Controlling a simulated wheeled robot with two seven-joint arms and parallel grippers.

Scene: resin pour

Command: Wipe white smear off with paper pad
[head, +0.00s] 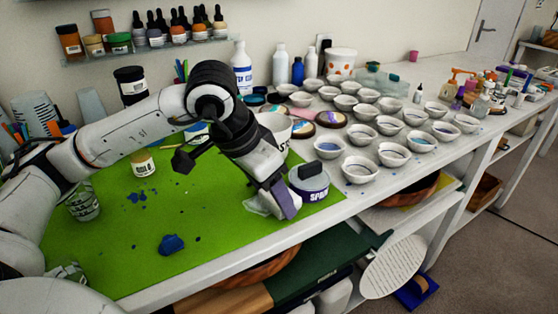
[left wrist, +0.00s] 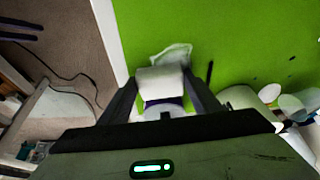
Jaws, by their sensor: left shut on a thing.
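My left gripper (head: 281,202) reaches down at the right front part of the green mat (head: 120,255). It is shut on the white paper pad (head: 290,203). In the left wrist view the pad (left wrist: 160,82) sits between the two fingers (left wrist: 163,104). The white smear (head: 258,206) is a pale, partly see-through patch on the mat, just left of the pad. In the left wrist view the smear (left wrist: 173,54) shows just past the pad's far edge; the pad hides part of it. I cannot tell whether the pad touches the mat. My right gripper is not in view.
A grey lidded tub (head: 309,180) stands close right of my left gripper. A blue lump (head: 171,244) and blue spots (head: 137,197) lie on the mat. A small jar (head: 143,164) and a cup (head: 83,204) stand at left. Several bowls (head: 360,168) fill the table at right.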

